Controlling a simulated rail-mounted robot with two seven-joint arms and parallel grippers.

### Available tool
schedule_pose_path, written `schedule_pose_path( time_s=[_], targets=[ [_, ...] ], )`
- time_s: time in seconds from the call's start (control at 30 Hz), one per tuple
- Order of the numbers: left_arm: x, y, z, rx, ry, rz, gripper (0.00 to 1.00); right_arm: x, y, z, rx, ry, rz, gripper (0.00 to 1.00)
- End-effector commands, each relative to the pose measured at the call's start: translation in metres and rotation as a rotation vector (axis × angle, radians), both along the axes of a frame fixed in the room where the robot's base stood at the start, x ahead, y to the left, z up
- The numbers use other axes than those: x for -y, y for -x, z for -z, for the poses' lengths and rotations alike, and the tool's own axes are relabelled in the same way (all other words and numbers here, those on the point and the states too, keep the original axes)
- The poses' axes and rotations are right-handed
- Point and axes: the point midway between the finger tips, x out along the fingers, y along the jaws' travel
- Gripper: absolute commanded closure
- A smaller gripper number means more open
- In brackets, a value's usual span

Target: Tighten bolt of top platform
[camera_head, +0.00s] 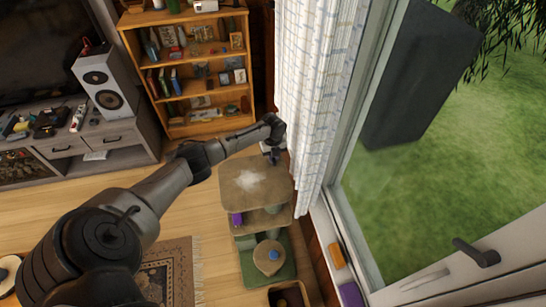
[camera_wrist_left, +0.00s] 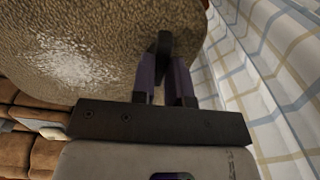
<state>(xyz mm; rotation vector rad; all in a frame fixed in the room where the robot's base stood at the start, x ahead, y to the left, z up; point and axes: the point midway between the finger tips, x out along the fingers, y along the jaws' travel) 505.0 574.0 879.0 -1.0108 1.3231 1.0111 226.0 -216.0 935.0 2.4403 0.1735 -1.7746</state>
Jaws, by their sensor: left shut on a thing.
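The cat tree's top platform (camera_head: 255,183) is a tan carpeted board with a whitish patch on it. It fills the upper left of the left wrist view (camera_wrist_left: 95,65). My left gripper (camera_head: 273,158) is at the platform's far edge, on the curtain side. In the left wrist view its purple-sided fingers (camera_wrist_left: 165,48) reach over the edge of the carpet. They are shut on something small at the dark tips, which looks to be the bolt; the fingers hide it. My right gripper is not in view.
Lower cat tree levels (camera_head: 268,258) stand beneath the platform. A patterned curtain (camera_head: 312,100) hangs close beside my left gripper. A wooden bookshelf (camera_head: 195,75) stands behind. Bare wooden floor (camera_head: 190,215) lies left of the cat tree.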

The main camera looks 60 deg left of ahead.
Motion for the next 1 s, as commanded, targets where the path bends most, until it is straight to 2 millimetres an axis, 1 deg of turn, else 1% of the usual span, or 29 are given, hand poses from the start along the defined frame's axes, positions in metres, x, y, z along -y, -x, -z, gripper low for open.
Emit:
schedule_pose_path(
  time_s=[0.2,0.5,0.73,1.0],
  targets=[
    [0.000,-0.001,0.000,0.001,0.000,0.181,1.00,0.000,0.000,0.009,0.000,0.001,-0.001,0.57],
    [0.000,-0.001,-0.001,0.002,0.001,0.363,1.00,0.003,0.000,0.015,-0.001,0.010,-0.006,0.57],
    [0.000,-0.001,-0.002,0.002,0.001,0.434,1.00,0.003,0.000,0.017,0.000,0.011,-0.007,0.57],
    [0.000,-0.001,-0.002,0.002,0.001,0.459,1.00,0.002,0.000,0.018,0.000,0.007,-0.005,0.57]
  ],
)
